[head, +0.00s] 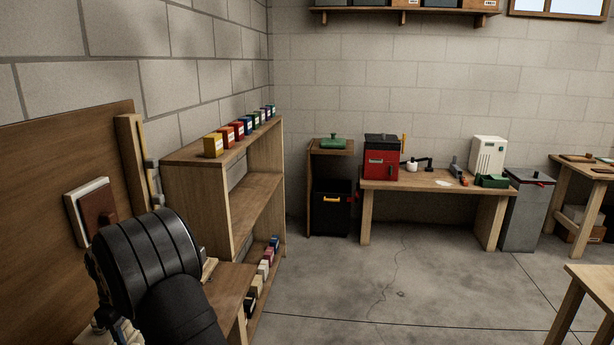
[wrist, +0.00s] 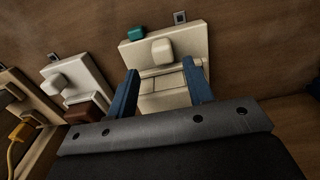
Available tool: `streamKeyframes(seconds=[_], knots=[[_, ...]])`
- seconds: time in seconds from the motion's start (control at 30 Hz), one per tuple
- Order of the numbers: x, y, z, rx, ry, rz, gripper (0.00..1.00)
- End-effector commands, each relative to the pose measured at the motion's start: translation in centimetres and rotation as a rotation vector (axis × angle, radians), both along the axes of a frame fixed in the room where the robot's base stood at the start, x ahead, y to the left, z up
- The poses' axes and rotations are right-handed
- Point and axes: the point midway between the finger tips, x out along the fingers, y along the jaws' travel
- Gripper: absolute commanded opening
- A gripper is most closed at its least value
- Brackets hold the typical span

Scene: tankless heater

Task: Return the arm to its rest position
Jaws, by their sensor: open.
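My arm, with its black ribbed joint (head: 145,262), is at the lower left in the head view. It is close in front of a brown wooden board (head: 50,170), and it hides my gripper there. In the wrist view my gripper (wrist: 163,88) has two blue fingers spread apart. Nothing is held between them. Beyond the fingertips is a cream panel (wrist: 190,50) with a raised cream knob (wrist: 162,52) and a teal block (wrist: 135,34) at its upper left. I cannot tell whether the fingers touch the panel.
In the wrist view, a second pale panel (wrist: 90,75) and a yellow part (wrist: 22,131) lie left. In the head view, a wooden shelf (head: 222,150) with small coloured boxes stands right of my arm. A workbench (head: 425,182) is farther back. The concrete floor (head: 400,290) between is open.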

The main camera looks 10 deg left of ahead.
Motion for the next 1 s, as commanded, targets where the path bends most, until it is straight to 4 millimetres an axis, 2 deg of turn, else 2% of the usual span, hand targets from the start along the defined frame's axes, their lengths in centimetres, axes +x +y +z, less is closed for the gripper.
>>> streamKeyframes(seconds=[0.1, 0.33, 0.77, 0.8, 0.87, 1.0], knots=[[0.0, 0.0, -2.4, -0.002, 0.002, 0.000, 0.47], [0.0, 0.0, -5.5, -0.001, 0.001, 0.000, 0.47], [-0.9, 0.0, -5.8, 0.000, 0.000, 0.000, 0.47], [-0.9, 0.0, -5.8, 0.000, 0.000, 0.000, 0.49], [-0.9, 0.0, -5.8, 0.000, 0.000, 0.000, 0.61], [-0.9, 0.1, -5.7, 0.000, 0.000, 0.000, 0.89]])
